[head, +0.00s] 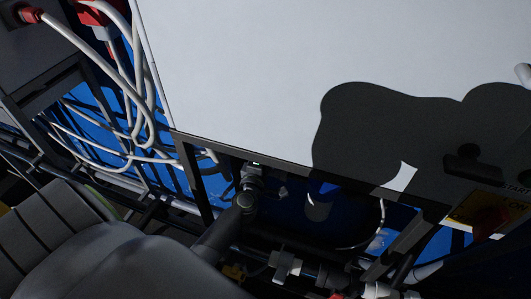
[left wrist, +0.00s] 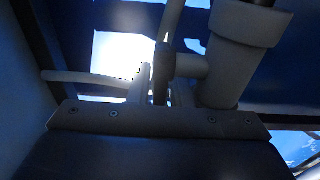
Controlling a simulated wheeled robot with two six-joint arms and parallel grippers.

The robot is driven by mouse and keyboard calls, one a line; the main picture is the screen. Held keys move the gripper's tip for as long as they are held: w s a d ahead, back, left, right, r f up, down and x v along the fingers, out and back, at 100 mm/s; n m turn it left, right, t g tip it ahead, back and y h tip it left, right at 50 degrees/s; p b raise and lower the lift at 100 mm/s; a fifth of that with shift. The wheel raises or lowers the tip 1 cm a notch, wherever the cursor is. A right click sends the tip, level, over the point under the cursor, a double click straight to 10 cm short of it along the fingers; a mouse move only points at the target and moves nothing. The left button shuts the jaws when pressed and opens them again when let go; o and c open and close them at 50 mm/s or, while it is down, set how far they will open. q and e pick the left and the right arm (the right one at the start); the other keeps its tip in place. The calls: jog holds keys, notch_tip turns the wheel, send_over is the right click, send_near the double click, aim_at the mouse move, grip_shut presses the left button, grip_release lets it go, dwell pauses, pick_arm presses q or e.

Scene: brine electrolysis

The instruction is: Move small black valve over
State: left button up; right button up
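My left arm comes in from the bottom left in the head view, and its gripper (head: 247,187) is low, under the edge of a white panel. In the left wrist view my left gripper (left wrist: 161,92) has its fingers close together. A small dark valve handle (left wrist: 161,62) stands between them, and the fingers look closed on it. A short stub joins the handle to a thick grey pipe (left wrist: 228,60) on its right. The fingertips are partly hidden and dim. In the head view I cannot make out the valve clearly. My right gripper is not in view.
A large white panel (head: 240,60) overhangs the gripper, with a dark shadow on it. White cables (head: 125,80) hang at the upper left. Pipe fittings (head: 287,265) crowd the bottom middle. Free room around the gripper is tight.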

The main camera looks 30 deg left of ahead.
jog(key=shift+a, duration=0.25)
pick_arm(q)
grip_shut()
